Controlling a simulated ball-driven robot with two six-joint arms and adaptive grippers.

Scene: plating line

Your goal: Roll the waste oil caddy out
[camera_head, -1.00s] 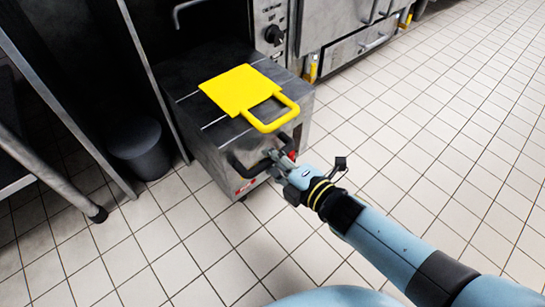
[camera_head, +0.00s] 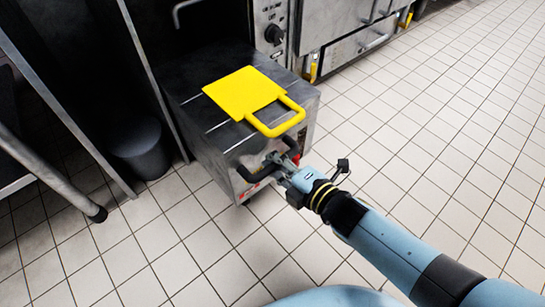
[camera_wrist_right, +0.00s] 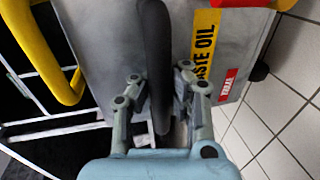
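The waste oil caddy (camera_head: 222,140) is a grey metal box on the floor, partly out from under the counter line. A yellow plate with a loop handle (camera_head: 244,93) lies on its top. A black bar handle (camera_head: 247,174) runs across its front. My right gripper (camera_head: 276,165) is at this bar. The yellow "WASTE OIL" label (camera_wrist_right: 205,45) and a red label show on the caddy's front. My left gripper is not in view.
A dark round bin (camera_head: 142,147) stands left of the caddy, beside a metal post. A steel oven unit with a knob (camera_head: 274,34) stands behind it. The tiled floor (camera_head: 420,130) in front and to the right is clear.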

